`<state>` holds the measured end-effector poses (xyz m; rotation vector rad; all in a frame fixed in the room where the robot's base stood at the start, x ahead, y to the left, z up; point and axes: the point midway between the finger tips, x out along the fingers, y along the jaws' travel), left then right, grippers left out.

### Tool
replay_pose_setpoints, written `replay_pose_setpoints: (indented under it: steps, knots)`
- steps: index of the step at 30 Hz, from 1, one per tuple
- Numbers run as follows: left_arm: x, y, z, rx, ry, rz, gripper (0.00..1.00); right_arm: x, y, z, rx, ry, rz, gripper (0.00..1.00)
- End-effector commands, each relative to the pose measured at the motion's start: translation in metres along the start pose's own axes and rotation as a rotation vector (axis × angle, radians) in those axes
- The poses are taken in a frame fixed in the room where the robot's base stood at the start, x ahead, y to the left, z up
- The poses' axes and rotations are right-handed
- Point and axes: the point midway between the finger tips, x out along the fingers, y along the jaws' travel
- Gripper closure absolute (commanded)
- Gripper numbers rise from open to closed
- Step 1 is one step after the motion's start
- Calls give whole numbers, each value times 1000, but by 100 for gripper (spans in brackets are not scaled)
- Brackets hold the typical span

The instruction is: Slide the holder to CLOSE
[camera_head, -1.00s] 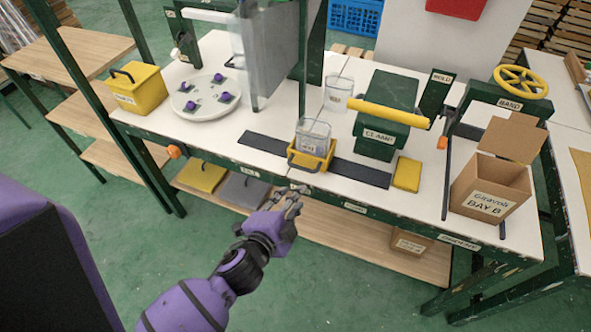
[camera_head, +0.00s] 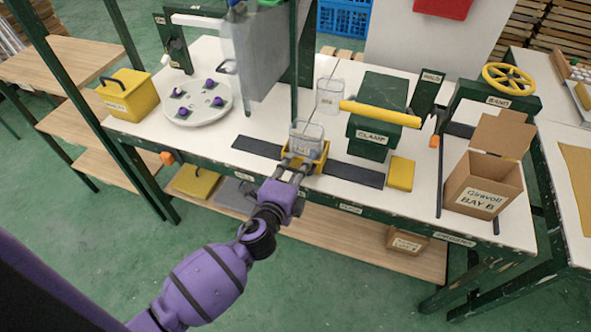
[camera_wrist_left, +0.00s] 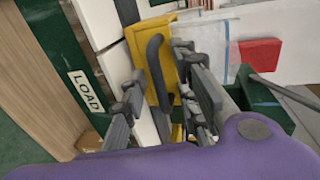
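The yellow holder (camera_head: 318,160) carries a clear container (camera_head: 306,138) and sits on the dark rail (camera_head: 355,174) along the table's front. My left gripper (camera_head: 292,170) is at the front of the holder. In the left wrist view, the holder (camera_wrist_left: 165,25) has a dark upright handle (camera_wrist_left: 156,65). The open fingers (camera_wrist_left: 160,100) stand on either side of this handle, with gaps visible. Contact with the handle cannot be told. My right gripper is not in view.
A green clamp (camera_head: 378,130) with a yellow bar stands behind the rail's right part. A yellow block (camera_head: 401,173) lies near the rail's right end. A round white tray (camera_head: 205,112) with purple-topped pieces and a yellow bin (camera_head: 128,97) are left. The rail's left part (camera_head: 258,146) is clear.

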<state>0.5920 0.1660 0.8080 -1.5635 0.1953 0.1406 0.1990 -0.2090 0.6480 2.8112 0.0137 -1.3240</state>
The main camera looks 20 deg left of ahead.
Motion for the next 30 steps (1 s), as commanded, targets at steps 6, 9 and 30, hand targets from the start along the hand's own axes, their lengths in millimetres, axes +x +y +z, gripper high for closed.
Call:
replay_pose_setpoints:
  steps: [6,9,30]
  knots:
    - [0,0,0,-1,0,1,75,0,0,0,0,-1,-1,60]
    - [0,0,0,-1,0,1,88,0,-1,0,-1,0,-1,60]
    - [-2,6,-23,-12,0,11,100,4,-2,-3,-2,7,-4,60]
